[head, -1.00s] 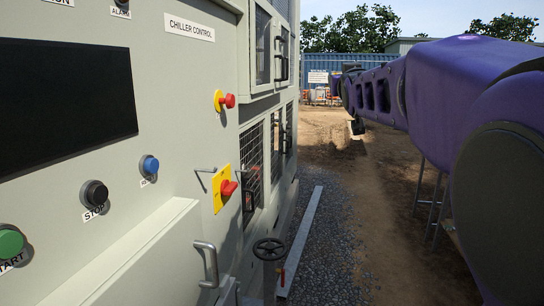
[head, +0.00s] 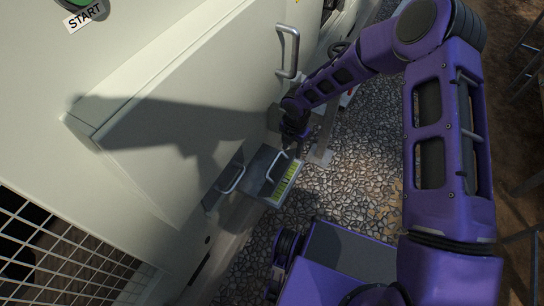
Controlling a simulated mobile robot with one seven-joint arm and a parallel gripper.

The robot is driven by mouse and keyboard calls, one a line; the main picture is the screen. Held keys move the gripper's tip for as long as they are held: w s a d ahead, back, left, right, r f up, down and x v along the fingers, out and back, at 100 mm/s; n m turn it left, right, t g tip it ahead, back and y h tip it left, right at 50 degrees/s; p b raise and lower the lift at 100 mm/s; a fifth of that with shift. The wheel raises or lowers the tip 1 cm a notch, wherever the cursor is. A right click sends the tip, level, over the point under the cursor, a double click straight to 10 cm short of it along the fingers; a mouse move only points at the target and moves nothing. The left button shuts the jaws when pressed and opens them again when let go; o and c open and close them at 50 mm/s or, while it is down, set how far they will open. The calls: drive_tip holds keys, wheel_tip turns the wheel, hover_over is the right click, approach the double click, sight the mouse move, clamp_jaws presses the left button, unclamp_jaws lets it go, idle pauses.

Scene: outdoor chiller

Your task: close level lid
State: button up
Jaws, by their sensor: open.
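A small grey metal box (head: 260,164) sticks out low on the chiller's front, with a yellow-green marked strip (head: 287,183) along its outer side. A light bar handle (head: 274,168) is on the box. I take this part to be the level lid, but its hinge and exact angle cannot be told. A second bar handle (head: 232,180) is just left of it. My gripper (head: 291,143) is just above the box's far end, pointing down, apparently empty. Its fingers are small and dark, and whether they touch the box cannot be told.
The large pale chiller door (head: 185,120), with a tall handle (head: 288,50), fills the left above the box. A wire mesh panel (head: 60,250) is at lower left. Gravel (head: 350,190) lies right of the box. My purple arm and base take up the right.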

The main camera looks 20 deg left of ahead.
sight(273, 163)
drive_tip(key=shift+n+y, duration=0.6)
drive_tip(key=shift+n, duration=0.3)
drive_tip(key=a+f, duration=0.1)
drive_tip(key=f, duration=0.1)
drive_tip(key=s+a+f, duration=0.1)
drive_tip(key=a+f, duration=0.1)
drive_tip(key=f, duration=0.1)
drive_tip(key=s+a+f+b, duration=0.1)
drive_tip(key=a+f, duration=0.1)
drive_tip(key=shift+s+f, duration=0.1)
drive_tip(key=shift+f, duration=0.05)
drive_tip(key=shift+c, duration=0.3)
clamp_jaws()
